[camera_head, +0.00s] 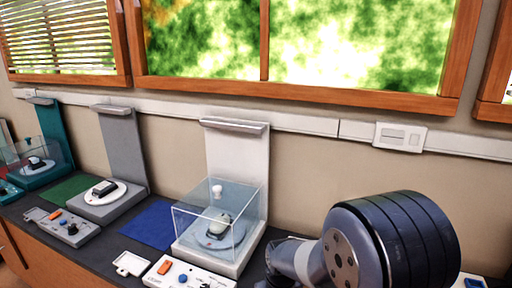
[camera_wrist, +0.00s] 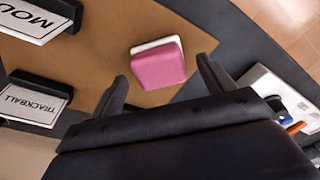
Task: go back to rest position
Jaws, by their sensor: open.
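My gripper (camera_wrist: 162,68) shows in the wrist view, with its two dark fingers spread apart and nothing held between them. A pink and white block (camera_wrist: 158,64) lies on a tan surface (camera_wrist: 105,52), seen beyond and between the fingertips. I cannot tell how far the fingers are from it. In the head view my arm's dark, rounded joint fills the lower right, and the gripper itself is not visible there.
Labelled plates stand at the left of the wrist view, one reading TRACKBALL (camera_wrist: 32,104). A white control panel (camera_wrist: 270,92) is at right. In the head view, a clear case (camera_head: 190,222) stands left of my arm, with a blue mat (camera_head: 150,224) beside it.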

